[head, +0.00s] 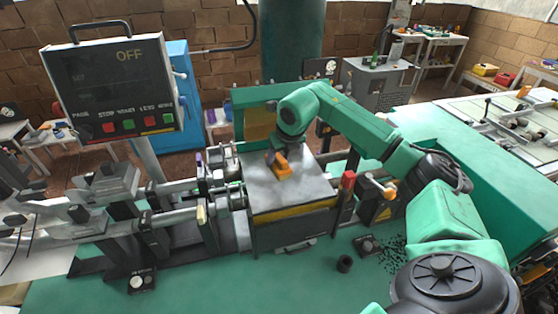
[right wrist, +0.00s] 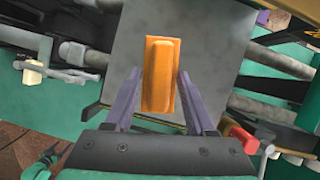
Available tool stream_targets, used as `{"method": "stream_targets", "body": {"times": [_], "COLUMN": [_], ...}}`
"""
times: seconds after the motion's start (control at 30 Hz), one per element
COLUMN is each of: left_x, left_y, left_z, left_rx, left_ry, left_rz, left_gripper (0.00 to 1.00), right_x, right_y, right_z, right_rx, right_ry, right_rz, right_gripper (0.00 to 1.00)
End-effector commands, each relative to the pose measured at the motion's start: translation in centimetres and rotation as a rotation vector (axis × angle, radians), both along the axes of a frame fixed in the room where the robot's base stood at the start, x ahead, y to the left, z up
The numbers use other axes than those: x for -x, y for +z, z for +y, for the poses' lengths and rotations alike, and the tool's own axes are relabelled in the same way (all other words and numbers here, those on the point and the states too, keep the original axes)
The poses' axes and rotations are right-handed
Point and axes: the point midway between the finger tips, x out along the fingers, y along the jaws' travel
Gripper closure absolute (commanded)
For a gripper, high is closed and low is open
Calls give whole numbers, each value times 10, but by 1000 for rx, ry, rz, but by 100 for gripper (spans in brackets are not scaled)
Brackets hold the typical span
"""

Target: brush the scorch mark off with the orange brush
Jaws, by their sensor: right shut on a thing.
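The orange brush (head: 282,170) is on or just above the flat grey top plate (head: 299,196) of the machine in the middle. In the right wrist view the brush (right wrist: 162,78) lies lengthwise between the two purple fingers. My right gripper (head: 277,159) is shut on the brush, reaching down over the plate from the right. Whether the brush touches the plate is not clear. I cannot make out a scorch mark on the visible plate (right wrist: 212,62); the brush and gripper cover part of it.
A red-topped part (head: 348,180) stands at the plate's right side. Metal rods and clamps (head: 205,185) adjoin its left. A control panel (head: 110,90) reading OFF stands at left.

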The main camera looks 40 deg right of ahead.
Motion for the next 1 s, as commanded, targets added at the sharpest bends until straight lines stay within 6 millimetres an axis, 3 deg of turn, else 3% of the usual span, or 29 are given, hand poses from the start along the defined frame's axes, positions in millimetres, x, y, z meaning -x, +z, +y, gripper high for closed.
{"method": "stream_targets", "body": {"times": [0.27,0.53,1.0], "left_x": [0,0,0], "left_y": [1,23,21], "left_z": [0,0,0], "left_rx": [0,0,0], "left_ry": [0,0,0], "left_rz": [0,0,0], "left_gripper": [15,15,15], "right_x": [0,0,0], "right_y": [2,32,30], "right_z": [0,0,0], "right_rx": [0,0,0], "right_ry": [0,0,0], "right_rz": [-1,-1,-1], "right_gripper": [100,100,100]}}
